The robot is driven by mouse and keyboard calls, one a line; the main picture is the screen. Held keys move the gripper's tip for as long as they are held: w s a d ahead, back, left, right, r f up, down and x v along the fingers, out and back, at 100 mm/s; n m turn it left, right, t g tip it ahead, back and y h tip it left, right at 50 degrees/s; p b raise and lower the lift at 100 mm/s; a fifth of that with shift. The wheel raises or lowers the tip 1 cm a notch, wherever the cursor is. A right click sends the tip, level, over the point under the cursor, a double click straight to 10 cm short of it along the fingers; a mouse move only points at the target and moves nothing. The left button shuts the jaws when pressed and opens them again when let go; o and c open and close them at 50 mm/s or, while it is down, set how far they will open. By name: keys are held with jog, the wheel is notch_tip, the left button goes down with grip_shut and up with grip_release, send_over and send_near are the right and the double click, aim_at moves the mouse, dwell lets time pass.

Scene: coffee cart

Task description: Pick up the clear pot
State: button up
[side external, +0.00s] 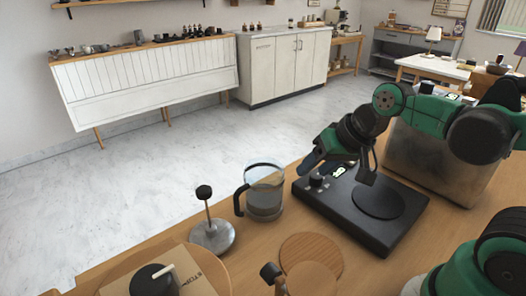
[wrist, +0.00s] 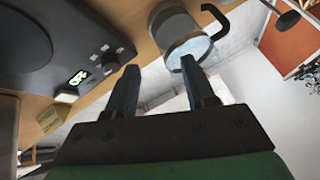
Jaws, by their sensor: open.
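The clear pot (side external: 265,192) is a glass vessel with a black handle on its left side. It stands upright on the wooden counter, left of the black hot plate, in the side view. In the wrist view the pot (wrist: 180,38) shows beyond my fingertips, with its handle toward the upper right. My gripper (side external: 314,162) is open, with its two dark fingers apart and nothing between them. It is to the right of the pot, above the hot plate's left edge, and appears apart from the pot. In the wrist view my gripper (wrist: 158,67) has the pot ahead, slightly right.
The black hot plate (side external: 335,212) with knobs and a lit display lies beside the pot. A press lid with a plunger rod (side external: 212,236) stands to its left. A round wooden board (side external: 311,252) is in front. A metal box (side external: 430,160) stands behind the hot plate.

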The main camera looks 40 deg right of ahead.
jog(key=w+d+m+y, duration=0.3)
jog(key=w+m+y, duration=0.1)
jog(key=m, duration=0.8)
jog(key=m+t+y, duration=0.3)
jog(key=m+y, duration=0.2)
jog(key=m, duration=0.5)
send_near(258, 160)
jog(key=v, duration=0.3)
jog(key=shift+d+r, duration=0.2)
jog(key=shift+d, duration=0.25)
jog(key=shift+w+a+f, duration=0.15)
jog(key=shift+a, duration=0.1)
jog(key=x, duration=1.1)
jog(key=shift+a+f, duration=0.1)
jog(key=shift+a, duration=0.15)
grip_shut()
